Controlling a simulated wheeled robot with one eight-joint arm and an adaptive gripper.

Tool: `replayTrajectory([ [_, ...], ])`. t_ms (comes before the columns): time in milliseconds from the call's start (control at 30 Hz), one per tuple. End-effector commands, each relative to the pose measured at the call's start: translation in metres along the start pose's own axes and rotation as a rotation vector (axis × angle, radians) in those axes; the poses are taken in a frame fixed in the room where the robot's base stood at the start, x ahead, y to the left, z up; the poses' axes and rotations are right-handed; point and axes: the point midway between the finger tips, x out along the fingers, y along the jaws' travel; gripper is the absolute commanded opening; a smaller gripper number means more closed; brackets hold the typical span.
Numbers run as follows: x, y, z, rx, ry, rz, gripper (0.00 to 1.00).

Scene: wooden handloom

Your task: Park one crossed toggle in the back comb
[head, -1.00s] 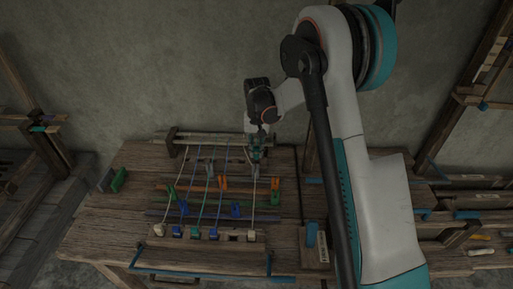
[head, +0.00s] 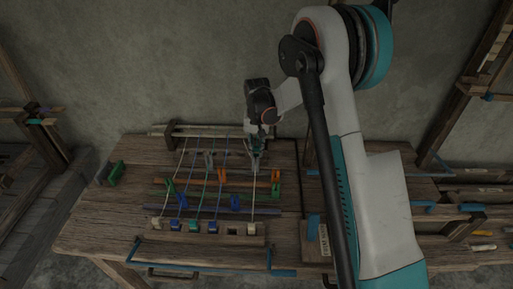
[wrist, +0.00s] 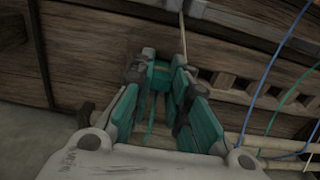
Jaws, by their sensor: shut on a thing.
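My gripper (head: 256,163) is at the back right of the loom in the head view. In the wrist view its fingers (wrist: 160,72) are closed on a toggle, which they mostly hide. A pale cord (wrist: 183,35) runs to the fingertips; in the head view this cord (head: 253,195) stretches to the front block. The back comb, a notched wooden rail (wrist: 262,92), is right of the fingers in the wrist view. Blue and green cords (wrist: 278,52) run down past it. Several toggles, such as a cream one (head: 157,223) and a blue one (head: 176,225), sit in the front block.
Coloured clips stand on the cross bars: green (head: 169,187), orange (head: 222,175), blue (head: 235,203) and another green (head: 276,190). A dark green block (head: 115,172) lies at the table's left. Bare wood (head: 95,215) lies left of the loom. The wall is close behind.

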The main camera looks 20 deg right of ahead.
Motion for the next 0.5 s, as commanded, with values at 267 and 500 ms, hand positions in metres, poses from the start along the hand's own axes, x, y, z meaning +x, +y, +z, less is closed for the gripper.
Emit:
replayTrajectory([
  [267, -0.0002, 0.0000, 0.0000, 0.000, 0.000, 0.000, 0.39],
  [500, -0.0023, 0.0000, 0.0000, 0.000, 0.000, 0.000, 0.39],
])
